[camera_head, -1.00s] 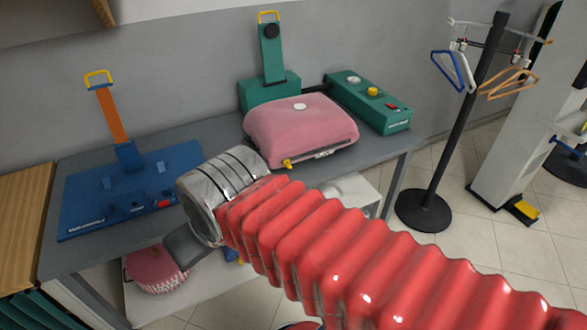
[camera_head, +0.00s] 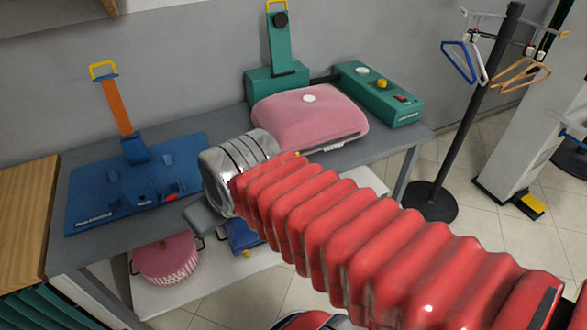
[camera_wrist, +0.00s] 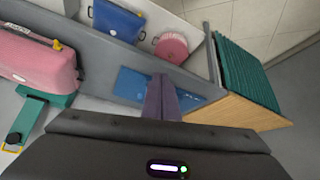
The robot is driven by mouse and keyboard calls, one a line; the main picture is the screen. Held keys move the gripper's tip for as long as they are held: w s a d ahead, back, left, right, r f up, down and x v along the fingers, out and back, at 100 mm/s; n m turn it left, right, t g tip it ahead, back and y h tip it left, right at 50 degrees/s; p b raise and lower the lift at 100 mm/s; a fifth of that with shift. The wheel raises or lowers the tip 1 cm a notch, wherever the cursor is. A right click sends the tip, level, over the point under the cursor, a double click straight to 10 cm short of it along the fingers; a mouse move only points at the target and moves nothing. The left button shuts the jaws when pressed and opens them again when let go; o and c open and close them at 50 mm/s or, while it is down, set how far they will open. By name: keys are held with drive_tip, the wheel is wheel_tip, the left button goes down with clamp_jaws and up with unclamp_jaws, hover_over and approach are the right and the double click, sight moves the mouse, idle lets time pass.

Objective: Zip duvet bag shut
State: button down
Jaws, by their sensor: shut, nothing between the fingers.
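A plump pink bag (camera_head: 310,118), which looks like the duvet bag, lies on the grey table beside the green machine, with a white round spot on top. A zip runs along its front edge. A yellow pull (camera_head: 297,153) shows at the left end, partly hidden by my red arm; in the wrist view the pull (camera_wrist: 57,44) shows at the end of the pink bag (camera_wrist: 32,58). My gripper (camera_wrist: 162,78) is shut and empty, apart from the bag, which lies left of it in the wrist view. The fingertips are hidden in the head view.
A blue device (camera_head: 130,190) with an orange post fills the table's left part. A green control box (camera_head: 380,95) stands at the right. A pink round bag (camera_head: 167,262) and a blue bag (camera_wrist: 118,20) sit on the lower shelf. A hanger stand (camera_head: 460,110) stands right.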

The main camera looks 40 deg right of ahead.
drive_tip(key=w+d+f+n+t+h, duration=0.2)
drive_tip(key=w+d+f+n, duration=0.1)
drive_tip(key=w+d+f, duration=0.45)
drive_tip(key=w+d+f+n+t+h, duration=0.1)
drive_tip(key=w+d+f+n+t, duration=0.3)
drive_tip(key=w+d, duration=0.55)
drive_tip(key=s+d+f+n+t+h, duration=0.3)
drive_tip(key=s+d+f+n+h, duration=0.1)
drive_tip(key=d+f, duration=0.6)
wheel_tip(320, 180, down, 2)
drive_tip(key=shift+s+d+f+h, duration=0.1)
drive_tip(key=shift+s+d+h, duration=0.05)
drive_tip(key=shift+s+h, duration=0.8)
drive_tip(key=shift+s, duration=0.1)
